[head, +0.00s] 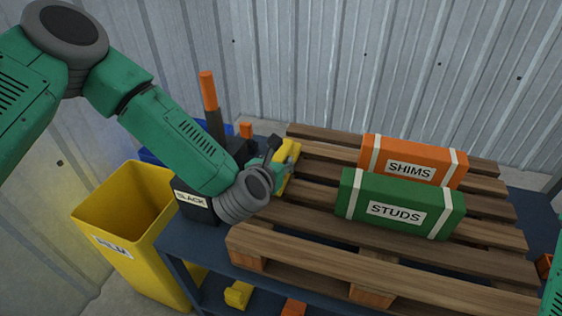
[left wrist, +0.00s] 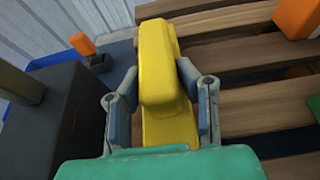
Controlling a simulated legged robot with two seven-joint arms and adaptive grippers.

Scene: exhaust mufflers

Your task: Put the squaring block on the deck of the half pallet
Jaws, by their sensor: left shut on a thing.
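The squaring block appears as a yellow block (head: 289,155) at the left end of the half pallet (head: 330,250). My left gripper (head: 280,165) is shut on it. In the left wrist view the yellow block (left wrist: 160,75) sits between the two grey fingers of the left gripper (left wrist: 160,95), with pallet slats to its right. I cannot tell whether the block touches the deck or is just above it. My arm hides part of the block in the head view. My right gripper is out of view.
A green STUDS box (head: 402,205) and an orange SHIMS box (head: 412,162) stand on the pallet. The deck's front slats are bare. A dark box (head: 198,205) stands left of the pallet. A yellow bin (head: 130,235) stands at lower left.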

